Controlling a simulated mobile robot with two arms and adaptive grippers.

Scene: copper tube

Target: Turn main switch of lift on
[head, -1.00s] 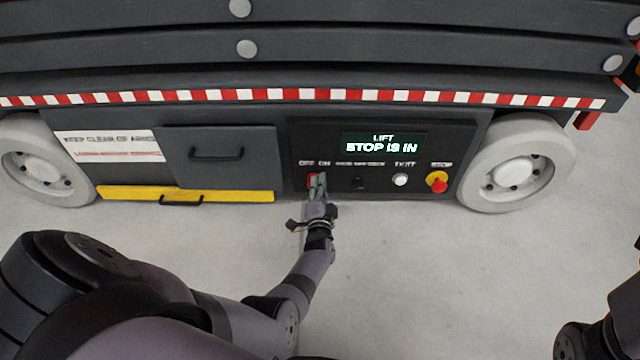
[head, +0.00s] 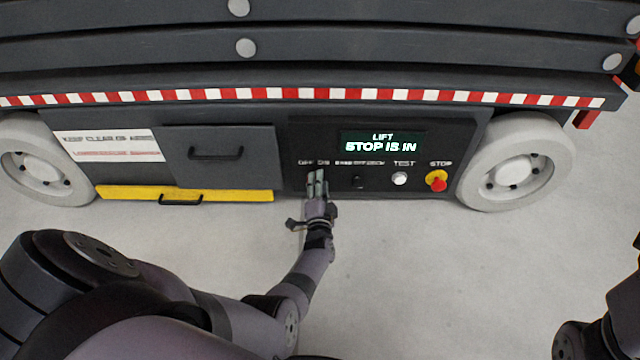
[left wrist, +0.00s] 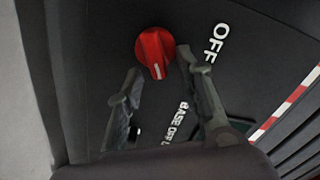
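The main switch is a red round knob (left wrist: 155,52) with a white pointer mark, on the lift's dark control panel (head: 440,150). In the left wrist view the mark points toward the bottom of the picture, and the OFF label (left wrist: 216,42) is to the knob's right. The ON label is not visible there. My left gripper (head: 317,175) is at the OFF/ON switch and hides the knob in the head view. In the left wrist view the left gripper (left wrist: 160,70) has its fingers apart, one on each side of the knob's lower part; contact cannot be told. My right gripper is out of view.
The display (head: 382,143) reads "LIFT STOP IS IN". Right of the switch are a black selector (head: 358,181), a white TEST button (head: 400,179) and a red-on-yellow STOP button (head: 437,181). Wheels (head: 515,168) flank the panel area. The floor in front is clear.

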